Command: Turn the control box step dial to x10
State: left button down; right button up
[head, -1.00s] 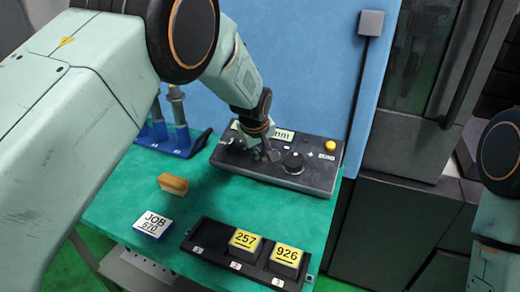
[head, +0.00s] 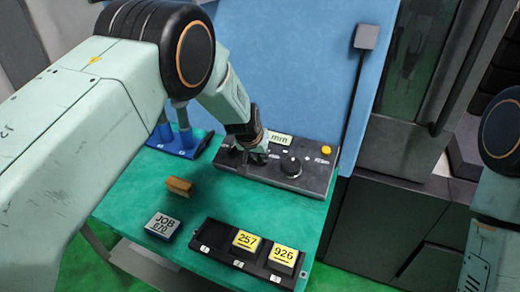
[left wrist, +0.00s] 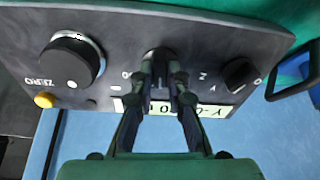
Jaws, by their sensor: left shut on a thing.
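The dark control box (head: 310,178) sits at the back of the green table against a blue panel. My left gripper (head: 258,157) is over its left part, pointing down. In the left wrist view the fingers (left wrist: 160,75) are shut on a small dial in the middle of the box, taken as the step dial (left wrist: 158,54). The fingers hide most of it, so its setting cannot be read. A large round knob (left wrist: 72,60) is on one side and a small selector knob (left wrist: 238,75) on the other. My right gripper is out of view.
A yellow button (head: 326,150) marked ZERO and a pale display (head: 279,142) are on the box. A black tray (head: 217,238) with blocks 257 and 926, a JOB block (head: 162,226), a tan block (head: 179,187) and a blue holder (head: 187,147) stand nearby.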

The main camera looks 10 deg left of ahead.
pick_arm(q)
jog(key=shift+w+r+m, duration=0.3)
jog(key=shift+r+m, duration=0.05)
jog(key=shift+m, duration=0.25)
jog(key=c, duration=1.7)
grip_release()
jog(key=o, duration=0.4)
jog(key=shift+s, duration=0.25)
jog(key=shift+f, duration=0.15)
jog(key=v, duration=1.2)
jog(key=shift+a, duration=0.1)
